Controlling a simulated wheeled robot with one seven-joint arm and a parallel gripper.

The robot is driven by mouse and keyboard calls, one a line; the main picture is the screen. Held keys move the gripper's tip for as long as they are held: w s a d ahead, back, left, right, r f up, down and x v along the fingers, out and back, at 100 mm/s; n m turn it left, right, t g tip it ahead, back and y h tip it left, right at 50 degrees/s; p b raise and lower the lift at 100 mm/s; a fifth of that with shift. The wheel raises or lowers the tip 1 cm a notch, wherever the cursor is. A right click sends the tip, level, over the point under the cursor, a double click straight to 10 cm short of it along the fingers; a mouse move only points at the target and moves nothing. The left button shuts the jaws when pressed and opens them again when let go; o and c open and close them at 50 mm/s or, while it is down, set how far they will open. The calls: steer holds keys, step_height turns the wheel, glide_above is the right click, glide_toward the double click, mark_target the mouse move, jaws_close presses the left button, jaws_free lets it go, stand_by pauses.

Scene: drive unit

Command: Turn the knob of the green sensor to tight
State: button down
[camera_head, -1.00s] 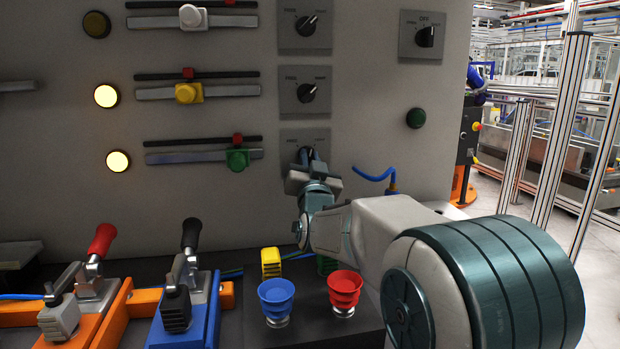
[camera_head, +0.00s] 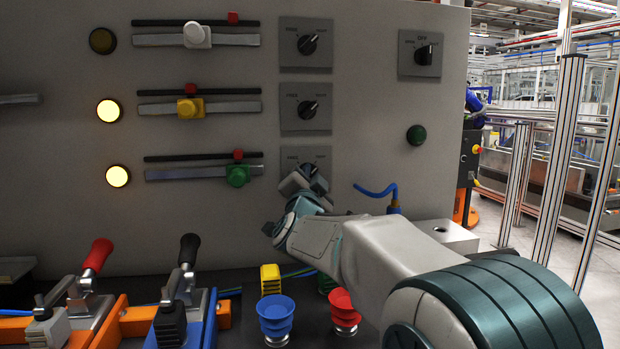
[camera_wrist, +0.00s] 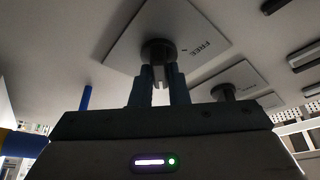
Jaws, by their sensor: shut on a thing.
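The green sensor (camera_head: 238,175) sits on the lowest slider rail of the grey panel, below a red marker (camera_head: 238,155). The knob plate (camera_head: 290,154) of that row is to its right, partly behind my gripper (camera_head: 308,177). My gripper is shut on the black knob (camera_wrist: 158,49), which shows in the wrist view in front of its square plate (camera_wrist: 122,40). The word FREE is readable on that plate, which looks turned relative to my gripper. The knob's pointer is hidden, so I cannot tell its exact setting.
Yellow (camera_head: 190,107) and white (camera_head: 195,34) sensors have their own knobs above. The lamps beside the yellow and green rows are lit; the top lamp (camera_head: 103,40) is dark. Blue (camera_head: 276,315) and red (camera_head: 343,307) cups and clamps stand below. A blue hose (camera_head: 375,191) is right of my gripper.

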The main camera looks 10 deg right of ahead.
stand_by(0.3)
steer(key=c, duration=1.4)
jaws_free()
steer(key=v, duration=1.3)
steer(key=shift+s+f+p, duration=0.15)
steer(key=shift+s+p, duration=0.2)
steer(key=shift+p, duration=0.05)
steer(key=shift+a, duration=0.15)
